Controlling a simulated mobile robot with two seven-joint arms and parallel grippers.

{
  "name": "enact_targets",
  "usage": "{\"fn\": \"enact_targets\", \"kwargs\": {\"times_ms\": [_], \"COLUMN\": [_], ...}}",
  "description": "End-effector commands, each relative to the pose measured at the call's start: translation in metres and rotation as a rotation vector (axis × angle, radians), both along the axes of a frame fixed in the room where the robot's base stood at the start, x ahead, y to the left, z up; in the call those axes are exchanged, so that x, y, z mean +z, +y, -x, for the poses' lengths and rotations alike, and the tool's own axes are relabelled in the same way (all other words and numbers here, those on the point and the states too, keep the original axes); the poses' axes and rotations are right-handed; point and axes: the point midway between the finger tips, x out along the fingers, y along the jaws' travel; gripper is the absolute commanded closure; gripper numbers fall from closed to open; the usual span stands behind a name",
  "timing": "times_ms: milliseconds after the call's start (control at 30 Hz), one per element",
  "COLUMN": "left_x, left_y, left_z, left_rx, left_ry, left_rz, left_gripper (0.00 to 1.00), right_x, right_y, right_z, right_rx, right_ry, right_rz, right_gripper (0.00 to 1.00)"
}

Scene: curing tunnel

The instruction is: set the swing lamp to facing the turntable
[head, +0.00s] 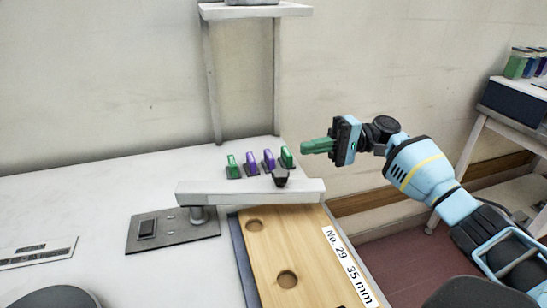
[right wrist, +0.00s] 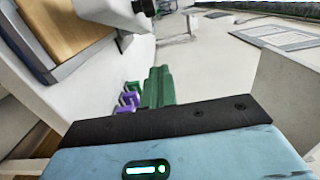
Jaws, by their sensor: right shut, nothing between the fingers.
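The swing lamp (head: 245,193) is a long white bar on a short post, which rises from a dark base plate (head: 180,236) with a black switch. The bar reaches right, across the back end of a wooden board, and has a dark knob (head: 281,177) near its right end. In the right wrist view a white bar end with a dark knob (right wrist: 145,7) shows at the top. My right gripper (head: 305,146) is shut and empty, its green fingers pointing left, right of and above the knob and apart from it. I cannot pick out the turntable. My left gripper is not in view.
The wooden board (head: 272,254) with round holes and a "No. 29 35 mm" label lies at the bench's right. Several green and purple clip-like pieces (head: 251,165) stand behind the lamp bar. A white shelf post (head: 211,85) rises behind. The bench's left (head: 80,195) is mostly clear.

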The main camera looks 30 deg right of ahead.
Motion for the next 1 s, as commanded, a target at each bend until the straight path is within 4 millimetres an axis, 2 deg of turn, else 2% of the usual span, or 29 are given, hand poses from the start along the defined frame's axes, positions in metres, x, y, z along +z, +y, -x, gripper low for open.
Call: {"fn": "enact_targets", "kwargs": {"times_ms": [167,267,733,1000], "left_x": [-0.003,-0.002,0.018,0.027], "left_y": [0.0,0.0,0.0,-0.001], "left_z": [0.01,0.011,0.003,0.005], "left_rx": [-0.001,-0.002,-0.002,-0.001], "left_ry": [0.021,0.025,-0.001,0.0], "left_rz": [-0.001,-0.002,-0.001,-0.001], "left_gripper": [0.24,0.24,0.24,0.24], "right_x": [0.0,0.001,0.003,0.001], "right_y": [0.005,0.015,0.098,0.094], "right_z": [-0.001,-0.003,-0.022,0.008], "right_rx": [0.0,0.003,0.003,-0.001], "right_ry": [0.0,0.0,-0.002,0.001], "right_rz": [0.0,0.0,-0.001,0.003], "right_gripper": [1.0,1.0,1.0,1.0]}}
